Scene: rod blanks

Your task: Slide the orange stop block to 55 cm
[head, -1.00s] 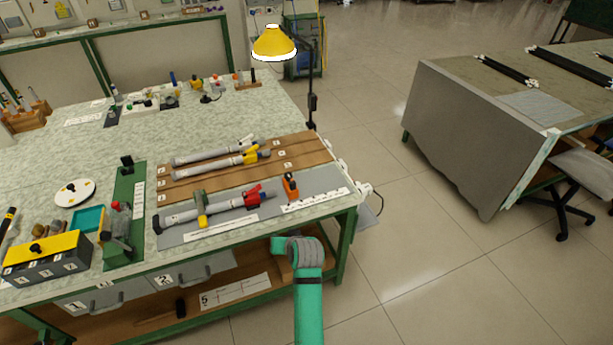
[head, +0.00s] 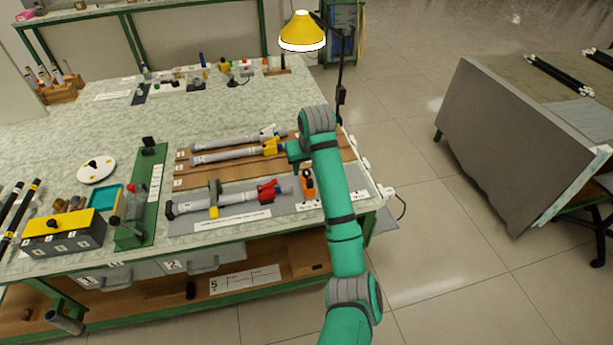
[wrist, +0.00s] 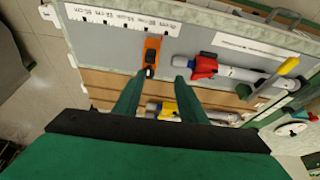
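The orange stop block (head: 308,184) stands on the grey plate near the right end of the bench, behind a white printed scale strip (head: 310,206). In the wrist view the orange block (wrist: 152,52) lies just beyond my fingertips, close to the scale strip (wrist: 120,17); its numbers are too small to read surely. My gripper (wrist: 159,76) is open and empty, its two fingers apart. In the head view my gripper (head: 296,153) is above the wooden rack side of the block, partly hidden by my arm.
A grey rod with a red clamp (head: 268,190) and a yellow-topped holder (head: 213,198) lies left of the block. Rods, one with a yellow clamp (head: 271,146), lie on the wooden rack (head: 225,172) behind. A yellow lamp (head: 302,32) stands at the back.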

